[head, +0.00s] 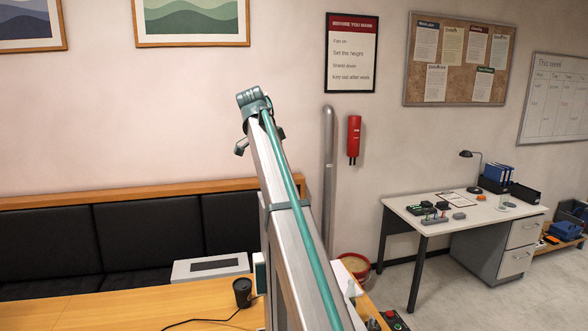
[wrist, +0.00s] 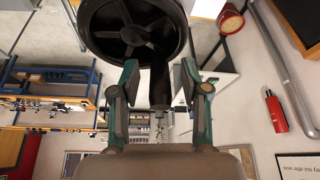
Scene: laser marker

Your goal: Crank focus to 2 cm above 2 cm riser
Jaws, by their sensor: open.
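In the wrist view a black spoked handwheel (wrist: 112,38) fills the upper middle. A dark crank handle (wrist: 159,84) juts from its right side towards me. My gripper (wrist: 160,78) is open, with one finger left of the handle and the other right of it. The handle lies between the fingers in the picture; I cannot tell whether either finger touches it. The riser, the laser head and any height scale cannot be made out in either view. My gripper and the handwheel do not show clearly in the head view.
In the head view a wooden table (head: 60,312) holds a pale box (head: 210,267) and a black cylinder (head: 242,292) with a cable. A control box (head: 396,322) with coloured buttons is at the bottom. A desk (head: 458,222) stands right, beyond open floor. A grey pipe (head: 329,170) runs up the wall.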

